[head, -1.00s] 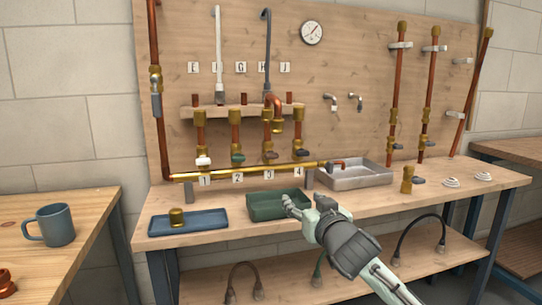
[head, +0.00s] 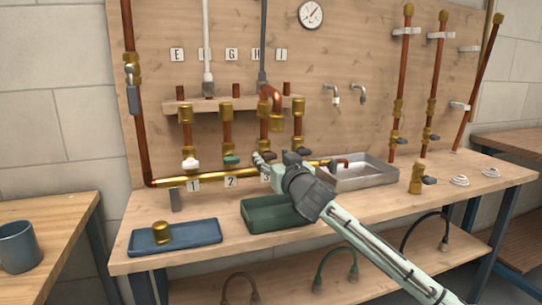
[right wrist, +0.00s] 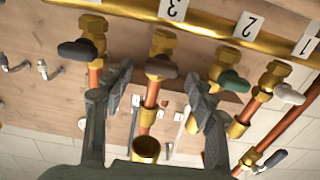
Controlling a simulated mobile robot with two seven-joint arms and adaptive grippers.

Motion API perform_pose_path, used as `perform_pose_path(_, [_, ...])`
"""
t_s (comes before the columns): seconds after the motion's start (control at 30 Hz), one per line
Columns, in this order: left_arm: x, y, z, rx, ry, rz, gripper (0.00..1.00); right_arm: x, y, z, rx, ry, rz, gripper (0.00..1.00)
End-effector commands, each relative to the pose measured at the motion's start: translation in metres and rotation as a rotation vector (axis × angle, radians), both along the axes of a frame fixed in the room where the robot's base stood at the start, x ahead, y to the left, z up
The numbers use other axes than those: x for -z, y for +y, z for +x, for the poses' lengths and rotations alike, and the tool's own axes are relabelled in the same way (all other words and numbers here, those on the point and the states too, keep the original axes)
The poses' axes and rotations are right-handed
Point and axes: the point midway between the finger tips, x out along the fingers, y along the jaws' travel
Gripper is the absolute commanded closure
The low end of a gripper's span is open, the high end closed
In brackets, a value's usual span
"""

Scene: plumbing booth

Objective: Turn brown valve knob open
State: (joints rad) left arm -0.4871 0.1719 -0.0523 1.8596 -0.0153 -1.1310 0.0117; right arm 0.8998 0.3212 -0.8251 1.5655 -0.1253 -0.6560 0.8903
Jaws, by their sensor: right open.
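The brown valve knob (right wrist: 160,68) is on the third brass valve, above label 3, and shows in the right wrist view between my gripper's two fingers. In the head view my right gripper (head: 274,159) hides it. My right gripper also shows in the right wrist view (right wrist: 160,80); it is open, with one finger on each side of the brown knob. I cannot tell whether either finger touches it. My left gripper is not in view.
A green knob (right wrist: 233,80) and a dark grey knob (right wrist: 78,50) flank the brown one; a white knob (right wrist: 288,93) is beyond the green. A brass pipe (head: 222,176) runs close by. A green tray (head: 270,214), blue tray (head: 176,238) and metal tray (head: 362,176) stand on the bench.

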Motion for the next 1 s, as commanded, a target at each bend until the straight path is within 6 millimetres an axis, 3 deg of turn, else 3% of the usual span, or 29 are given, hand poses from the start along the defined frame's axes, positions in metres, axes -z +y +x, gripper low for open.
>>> perform_pose_path(0.13, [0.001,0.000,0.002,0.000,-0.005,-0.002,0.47,0.000,0.004,0.010,0.000,-0.001,-0.002,0.43])
perform_pose_path(0.4, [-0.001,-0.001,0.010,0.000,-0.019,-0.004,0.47,0.000,0.004,0.012,-0.001,0.001,-0.001,0.43])
perform_pose_path(0.8, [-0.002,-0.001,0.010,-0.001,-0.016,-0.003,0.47,0.000,0.004,0.012,0.000,0.001,-0.001,0.92])
perform_pose_path(1.0, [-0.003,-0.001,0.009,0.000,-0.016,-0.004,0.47,0.000,0.004,0.012,-0.001,-0.002,-0.010,0.93])
